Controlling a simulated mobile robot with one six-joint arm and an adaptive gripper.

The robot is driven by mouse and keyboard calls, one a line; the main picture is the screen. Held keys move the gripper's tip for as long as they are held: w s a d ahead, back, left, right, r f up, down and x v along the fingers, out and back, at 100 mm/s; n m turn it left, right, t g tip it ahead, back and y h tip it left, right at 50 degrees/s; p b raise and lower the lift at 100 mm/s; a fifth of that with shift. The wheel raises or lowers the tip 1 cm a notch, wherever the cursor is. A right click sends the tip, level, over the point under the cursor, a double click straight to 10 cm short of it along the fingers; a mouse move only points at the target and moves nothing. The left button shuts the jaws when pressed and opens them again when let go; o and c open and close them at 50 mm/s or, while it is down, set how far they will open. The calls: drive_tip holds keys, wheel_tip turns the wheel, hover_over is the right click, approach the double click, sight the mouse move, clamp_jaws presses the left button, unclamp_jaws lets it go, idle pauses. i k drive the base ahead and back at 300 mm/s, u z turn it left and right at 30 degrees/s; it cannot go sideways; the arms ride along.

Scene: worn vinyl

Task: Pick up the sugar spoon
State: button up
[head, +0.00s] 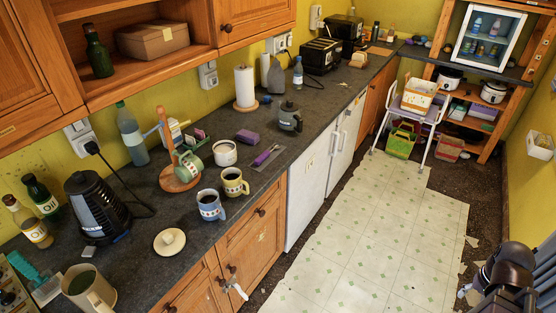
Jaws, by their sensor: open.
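A slim purple-handled utensil (264,157) lies on a flat grey strip (274,160) near the counter's front edge, in the head view. It may be the sugar spoon, but it is too small to be sure. A white bowl or pot (224,154) stands to its left, and a purple sponge-like block (248,137) lies behind it. My gripper's fingers do not show; only a dark part of my arm is at the lower right, over the floor and well away from the counter.
A yellow mug (233,183) and a blue mug (210,205) stand near the front edge. A wooden mug stand (180,178) and a grey lidded pot (289,117) are nearby. A white step chair (413,107) stands at the back. The tiled floor (375,230) is mostly clear.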

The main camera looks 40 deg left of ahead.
sight(259, 160)
drive_tip(key=z, duration=0.15)
drive_tip(key=k, duration=1)
drive_tip(key=u, duration=1.55)
drive_tip(key=i, duration=1.25)
drive_tip(key=z, duration=0.1)
